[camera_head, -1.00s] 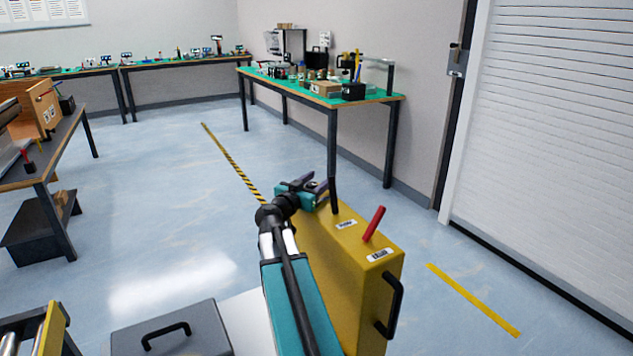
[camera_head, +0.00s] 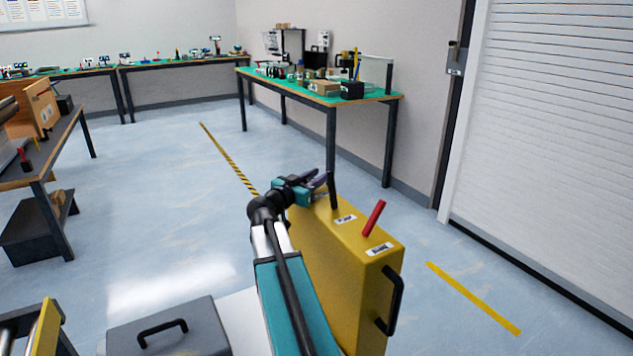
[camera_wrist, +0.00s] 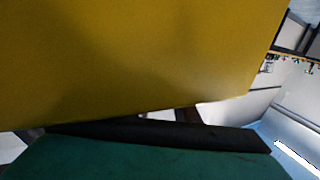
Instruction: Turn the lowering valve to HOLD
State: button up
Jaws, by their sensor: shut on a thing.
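A yellow box (camera_head: 345,265) stands on the floor just ahead, and its side fills the top of the wrist view (camera_wrist: 130,60). On its top a red lever (camera_head: 374,218), slanting up to the right, stands by a label (camera_head: 379,249) too small to read surely. A dark upright lever (camera_head: 333,196) rises at the box's far end by a second label (camera_head: 345,219). My gripper (camera_head: 322,182) is at this dark lever and appears shut on it, apart from the red lever. The exact contact is hidden in the wrist view.
A black handle (camera_head: 390,300) juts from the box's near right side. A grey case (camera_head: 168,330) is at lower left. A green-topped table (camera_head: 390,98) stands behind, and a roller shutter (camera_head: 560,130) is at right. The floor left of the box is clear.

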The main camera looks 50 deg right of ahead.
aim_at(321, 189)
jog(key=shift+s+f+m+g+b, duration=0.1)
jog(key=shift+m+g+b, duration=1.3)
jog(key=shift+g+b, duration=0.55)
jog(key=m+g+b, duration=0.1)
jog(key=g, duration=0.1)
jog(key=m+g, duration=0.1)
jog(key=g, duration=0.1)
jog(key=shift+s+y+b, duration=0.35)
jog(key=shift+y+b, duration=0.05)
jog(key=m+g, duration=0.1)
jog(key=m+g+y, duration=0.1)
jog(key=g, duration=0.1)
jog(key=s+m+g+y, duration=0.1)
jog(key=shift+a+r+m+g+b, duration=0.2)
jog(key=shift+r+m+g+b, duration=0.05)
jog(key=shift+m+g+b, duration=0.1)
jog(key=shift+s+a+m+g+y, duration=0.15)
jog(key=shift+s+m+g+y, duration=0.05)
jog(key=shift+m+g+y, duration=0.45)
jog(key=shift+s+a+m+g+y, duration=0.2)
jog(key=shift+m+g+y, duration=0.3)
jog(key=shift+g+y, duration=0.25)
jog(key=o, duration=1)
jog(key=shift+s, duration=0.1)
jog(key=shift+o, duration=0.2)
jog(key=shift+f, duration=0.1)
jog(key=shift+a, duration=0.1)
